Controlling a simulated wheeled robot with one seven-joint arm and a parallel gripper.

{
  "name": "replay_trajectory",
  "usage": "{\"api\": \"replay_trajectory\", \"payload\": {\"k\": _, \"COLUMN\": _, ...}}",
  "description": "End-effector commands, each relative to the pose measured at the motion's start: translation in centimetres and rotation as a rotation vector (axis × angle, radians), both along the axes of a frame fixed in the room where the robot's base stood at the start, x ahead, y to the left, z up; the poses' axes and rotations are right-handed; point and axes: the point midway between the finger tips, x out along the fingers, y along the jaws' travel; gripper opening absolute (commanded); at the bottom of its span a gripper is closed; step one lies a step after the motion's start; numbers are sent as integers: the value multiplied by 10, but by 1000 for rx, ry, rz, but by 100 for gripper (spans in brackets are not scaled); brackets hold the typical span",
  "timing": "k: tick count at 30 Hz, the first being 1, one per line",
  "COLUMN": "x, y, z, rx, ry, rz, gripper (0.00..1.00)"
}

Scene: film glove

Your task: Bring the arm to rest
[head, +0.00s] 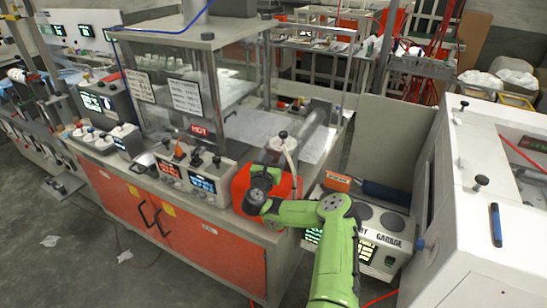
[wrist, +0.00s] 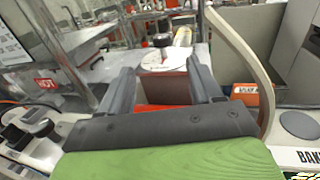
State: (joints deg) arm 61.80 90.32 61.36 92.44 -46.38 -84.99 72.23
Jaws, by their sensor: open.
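My green arm (head: 337,245) reaches up from the bottom of the head view and bends left at its elbow. Its dark end lies in front of a rounded red object at the right end of the bench; my fingers cannot be made out there. In the wrist view my gripper (wrist: 163,88) is open, its two grey fingers spread apart. I see nothing held between them. Beyond the fingertips are a white disc with a black knob (wrist: 160,60) and a red surface below it. The distance to them is unclear.
The bench (head: 215,235) with red doors carries a glass-sided enclosure (head: 180,95) and a control box with lit displays (head: 187,178). A white machine (head: 490,225) fills the right side.

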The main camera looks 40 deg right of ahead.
Motion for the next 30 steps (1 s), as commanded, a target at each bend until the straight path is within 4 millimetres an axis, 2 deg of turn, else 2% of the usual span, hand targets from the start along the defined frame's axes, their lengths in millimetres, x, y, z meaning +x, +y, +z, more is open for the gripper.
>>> {"api": "replay_trajectory", "payload": {"k": 14, "x": 0, "y": 0, "z": 0, "rx": -1, "ry": 1, "rz": 0, "gripper": 64}}
{"api": "replay_trajectory", "payload": {"k": 17, "x": 9, "y": 11, "z": 10, "rx": -43, "ry": 13, "rz": 45, "gripper": 64}}
{"api": "replay_trajectory", "payload": {"k": 20, "x": 38, "y": 52, "z": 45, "rx": -204, "ry": 63, "rz": 200, "gripper": 64}}
{"api": "replay_trajectory", "payload": {"k": 23, "x": 70, "y": 125, "z": 85, "rx": -466, "ry": 151, "rz": 427, "gripper": 64}}
{"api": "replay_trajectory", "payload": {"k": 24, "x": 79, "y": 157, "z": 98, "rx": -580, "ry": 190, "rz": 517, "gripper": 64}}
{"api": "replay_trajectory", "payload": {"k": 26, "x": 87, "y": 208, "z": 113, "rx": -764, "ry": 254, "rz": 649, "gripper": 64}}
{"api": "replay_trajectory", "payload": {"k": 27, "x": 88, "y": 242, "z": 120, "rx": -895, "ry": 299, "rz": 734, "gripper": 64}}
{"api": "replay_trajectory", "payload": {"k": 29, "x": 84, "y": 295, "z": 126, "rx": -1110, "ry": 375, "rz": 863, "gripper": 64}}
{"api": "replay_trajectory", "payload": {"k": 30, "x": 76, "y": 329, "z": 128, "rx": -1269, "ry": 433, "rz": 945, "gripper": 64}}
